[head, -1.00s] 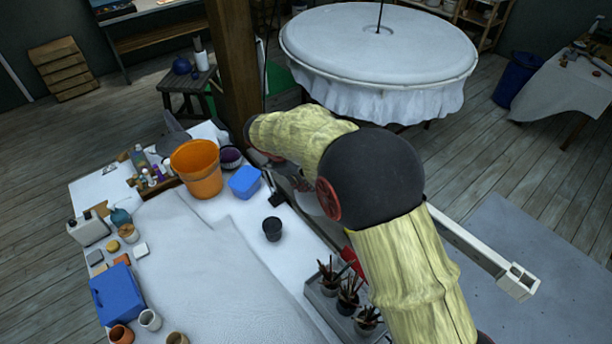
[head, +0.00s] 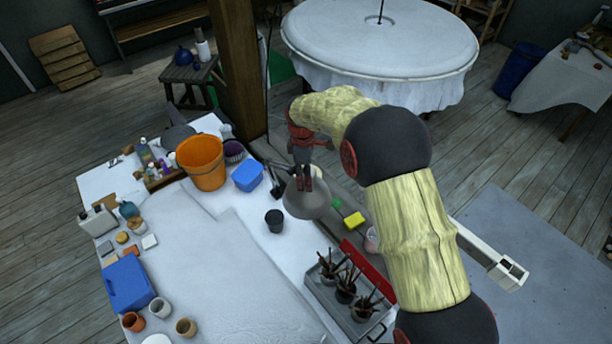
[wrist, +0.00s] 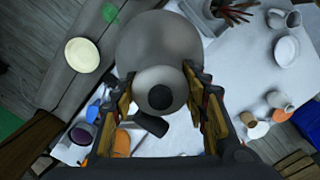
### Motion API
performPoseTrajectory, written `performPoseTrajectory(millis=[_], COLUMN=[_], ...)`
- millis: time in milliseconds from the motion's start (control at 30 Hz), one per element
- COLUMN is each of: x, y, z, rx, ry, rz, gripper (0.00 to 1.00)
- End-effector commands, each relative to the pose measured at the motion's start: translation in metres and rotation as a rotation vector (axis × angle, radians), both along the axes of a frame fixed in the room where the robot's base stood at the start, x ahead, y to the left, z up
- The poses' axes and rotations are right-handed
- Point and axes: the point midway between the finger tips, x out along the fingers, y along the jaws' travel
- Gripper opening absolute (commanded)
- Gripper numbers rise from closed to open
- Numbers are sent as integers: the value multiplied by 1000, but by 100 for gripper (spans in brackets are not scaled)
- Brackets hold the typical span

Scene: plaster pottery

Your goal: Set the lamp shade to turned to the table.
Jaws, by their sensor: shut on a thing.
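The grey lamp shade (head: 306,203) is in the middle of the head view, over the right part of the white work table (head: 292,243). It looks like a rounded cone, with its wide end low and towards the front; its exact tilt is hard to tell. My gripper (head: 305,178) reaches down to its narrow upper end and is shut on it. In the wrist view the shade (wrist: 160,42) fills the upper middle, and my gripper's fingers (wrist: 167,105) are on either side of its narrower dark-capped end. The lamp's arm is mostly hidden.
A dark cup (head: 274,221) stands just left of the shade. A blue box (head: 247,176) and an orange bucket (head: 203,165) are farther left.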

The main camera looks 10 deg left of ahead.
Motion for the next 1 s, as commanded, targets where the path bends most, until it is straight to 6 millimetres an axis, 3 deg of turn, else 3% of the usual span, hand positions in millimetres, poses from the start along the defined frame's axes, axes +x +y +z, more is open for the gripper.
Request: performPoseTrajectory(millis=[33, 67, 100, 400, 733, 867, 1000], x=[0, 0, 0, 0, 0, 1, 1], y=[0, 0, 0, 0, 0, 1, 3], z=[-1, 0, 0, 0, 3, 16, 43], rx=[-1, -1, -1, -1, -1, 0, 1], ry=[-1, -1, -1, -1, -2, -4, -5], rz=[0, 0, 0, 0, 0, 0, 0], gripper=[0, 45, 47, 63, 63, 63, 63])
